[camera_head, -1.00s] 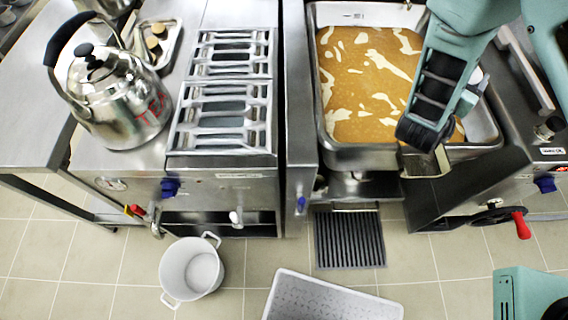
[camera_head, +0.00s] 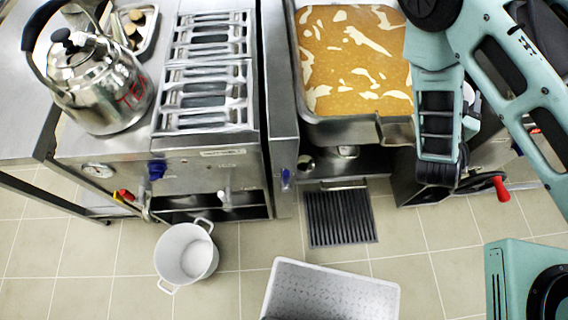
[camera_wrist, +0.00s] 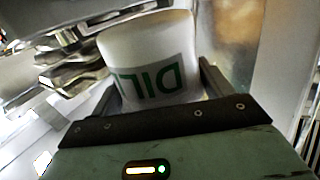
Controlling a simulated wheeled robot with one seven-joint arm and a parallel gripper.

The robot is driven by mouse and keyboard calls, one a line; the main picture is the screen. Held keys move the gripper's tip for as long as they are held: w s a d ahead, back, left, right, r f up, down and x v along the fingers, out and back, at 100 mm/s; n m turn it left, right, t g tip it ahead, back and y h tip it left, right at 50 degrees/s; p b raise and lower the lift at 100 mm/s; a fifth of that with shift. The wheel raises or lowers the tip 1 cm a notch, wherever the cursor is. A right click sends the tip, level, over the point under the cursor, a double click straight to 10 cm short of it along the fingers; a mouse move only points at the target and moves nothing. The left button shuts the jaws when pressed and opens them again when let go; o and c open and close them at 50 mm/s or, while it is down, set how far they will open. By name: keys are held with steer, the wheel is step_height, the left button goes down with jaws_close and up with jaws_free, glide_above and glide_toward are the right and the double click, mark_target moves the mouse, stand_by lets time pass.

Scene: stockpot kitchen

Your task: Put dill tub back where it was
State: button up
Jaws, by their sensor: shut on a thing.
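In the wrist view the dill tub (camera_wrist: 150,60) is a white tub with green "DILL" lettering that appears upside down. My gripper (camera_wrist: 160,84) is shut on it, one finger on each side. In the head view the end of my arm hangs in front of the pan's right front side, over the floor gap. The fingertips and the tub are hidden there behind my own wrist.
A wide pan of orange-brown liquid (camera_head: 350,65) stands left of my arm. A steel kettle (camera_head: 100,85) and grated burners (camera_head: 205,95) are further left. On the floor are a white pot (camera_head: 185,255), a dark drain grate (camera_head: 341,217) and a pale grey tray (camera_head: 335,292). A red handle (camera_head: 501,188) is to the right.

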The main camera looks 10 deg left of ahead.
steer(key=s+d+f+n+y, duration=0.2)
steer(key=s+d+f+y, duration=0.2)
steer(key=s+d+f, duration=0.1)
step_height(320, 180, down, 2)
steer(key=shift+s+d+f+n, duration=0.15)
steer(key=shift+s+n, duration=0.25)
steer(key=shift+s, duration=0.35)
steer(key=shift+w+r, duration=0.1)
steer(key=shift+r, duration=0.1)
